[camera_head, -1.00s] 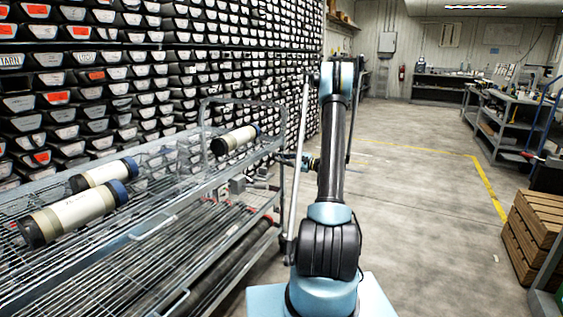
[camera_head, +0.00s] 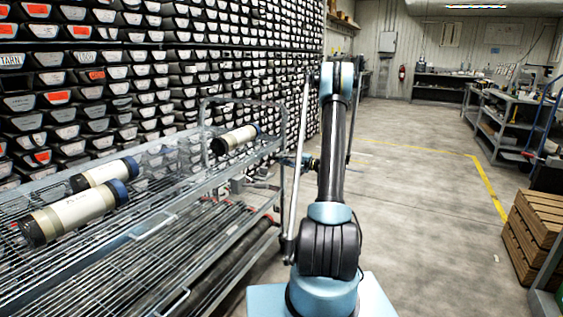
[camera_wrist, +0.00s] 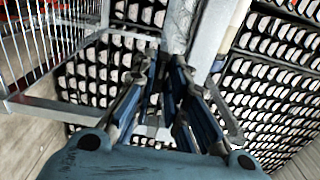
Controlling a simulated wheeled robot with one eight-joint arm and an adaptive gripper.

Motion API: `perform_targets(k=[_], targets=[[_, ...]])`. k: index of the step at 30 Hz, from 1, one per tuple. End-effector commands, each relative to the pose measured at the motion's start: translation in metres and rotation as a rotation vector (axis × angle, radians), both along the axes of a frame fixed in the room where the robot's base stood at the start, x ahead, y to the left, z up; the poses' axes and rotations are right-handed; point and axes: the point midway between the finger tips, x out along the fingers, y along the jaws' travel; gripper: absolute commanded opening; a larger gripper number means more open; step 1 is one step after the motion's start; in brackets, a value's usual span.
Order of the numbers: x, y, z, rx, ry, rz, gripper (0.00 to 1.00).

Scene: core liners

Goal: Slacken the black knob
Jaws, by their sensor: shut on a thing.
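My gripper (camera_head: 287,160) is at the far right end of the wire rack cart (camera_head: 141,236), beside its end post. In the wrist view, my gripper's two fingers (camera_wrist: 160,64) point at the cart's grey metal post (camera_wrist: 181,22) and are closed in on something dark at their tips. I take this to be the black knob, but the fingers and shadow hide most of it. In the head view the knob is too small and too covered to make out.
Pale core tubes with dark ends lie on the cart's top shelf, one (camera_head: 75,211) at the near end and one (camera_head: 236,138) towards my gripper. A wall of core trays (camera_head: 160,70) stands behind. Wooden crates (camera_head: 537,225) stand at the right. The middle floor is clear.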

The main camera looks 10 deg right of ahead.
Motion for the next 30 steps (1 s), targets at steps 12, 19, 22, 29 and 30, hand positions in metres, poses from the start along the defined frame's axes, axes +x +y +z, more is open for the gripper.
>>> perform_targets(k=[12, 19, 22, 29, 30], targets=[[-0.0004, -0.0023, -0.0027, -0.061, -0.074, -0.003, 0.00], [-0.0006, -0.0021, -0.0030, -0.064, -0.076, -0.002, 0.00], [-0.0007, -0.0020, -0.0032, -0.064, -0.076, -0.002, 0.00], [-0.0006, -0.0011, -0.0023, -0.062, -0.076, -0.001, 0.33], [-0.0007, -0.0010, -0.0022, -0.062, -0.076, -0.001, 0.33]])
